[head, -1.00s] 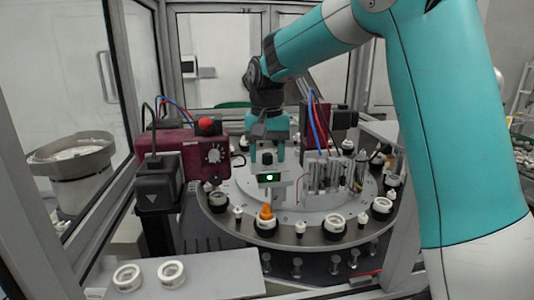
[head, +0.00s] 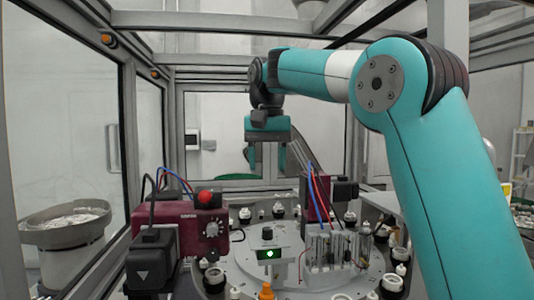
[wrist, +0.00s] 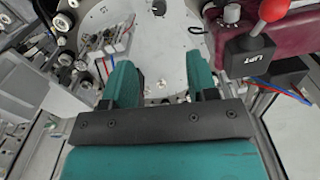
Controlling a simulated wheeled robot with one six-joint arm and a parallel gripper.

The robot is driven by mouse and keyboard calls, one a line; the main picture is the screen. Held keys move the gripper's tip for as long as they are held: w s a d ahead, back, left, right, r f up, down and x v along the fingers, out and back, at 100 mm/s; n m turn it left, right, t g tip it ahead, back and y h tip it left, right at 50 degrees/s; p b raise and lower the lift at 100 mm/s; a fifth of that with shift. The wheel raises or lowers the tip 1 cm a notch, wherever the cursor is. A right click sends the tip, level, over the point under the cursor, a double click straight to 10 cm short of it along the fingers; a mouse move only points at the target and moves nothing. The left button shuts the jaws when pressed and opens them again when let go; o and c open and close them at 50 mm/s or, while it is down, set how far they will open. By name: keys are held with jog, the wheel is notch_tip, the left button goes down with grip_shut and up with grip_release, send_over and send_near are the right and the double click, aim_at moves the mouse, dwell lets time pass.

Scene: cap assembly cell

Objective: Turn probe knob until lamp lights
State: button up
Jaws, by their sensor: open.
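A small grey box (head: 268,262) stands near the middle of the round table in the head view. A dark knob (head: 267,235) sits on its top, and a green lamp (head: 270,254) glows on its front. My gripper (head: 268,166) is high above the knob, pointing down, apart from it and empty. In the wrist view my gripper (wrist: 163,82) has its two teal fingers spread, with nothing between them.
A maroon unit (head: 180,228) with a white dial and a red ball lever (head: 205,197) stands left of the box. Clear cylinders (head: 325,248) with red and blue hoses stand to its right. Several white-and-black fittings ring the round table. A metal bowl (head: 65,222) is at far left.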

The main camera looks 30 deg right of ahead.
notch_tip(320, 180, up, 2)
jog(key=shift+r, duration=0.15)
dwell(1.3)
